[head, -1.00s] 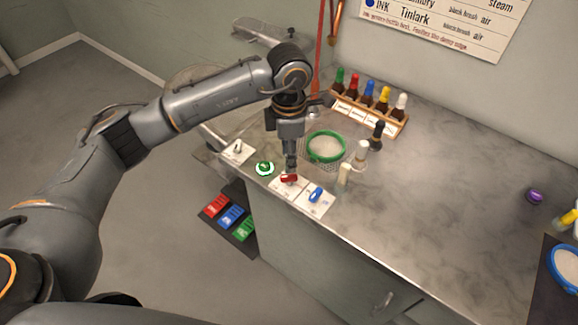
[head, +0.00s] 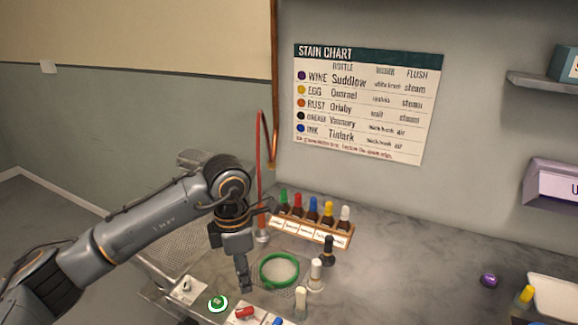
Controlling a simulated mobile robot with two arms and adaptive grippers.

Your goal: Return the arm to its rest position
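My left arm comes in from the left over the bench. Its gripper (head: 243,287) points down above the front of the bench, left of the green-rimmed round mesh (head: 279,270). Its fingers look together, with nothing visible between them. A red switch (head: 244,313) on a white plate lies just below the fingertips, with a small gap in the picture. A blue switch (head: 277,321) is partly cut off by the bottom edge. A green round button (head: 218,304) sits to the left of the red switch. My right gripper is not in view.
A wooden rack (head: 312,230) of several coloured-cap bottles stands behind the mesh. A black-capped bottle (head: 328,252) and two pale-capped bottles (head: 315,274) stand right of it. A red pole (head: 260,190) rises behind my arm.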

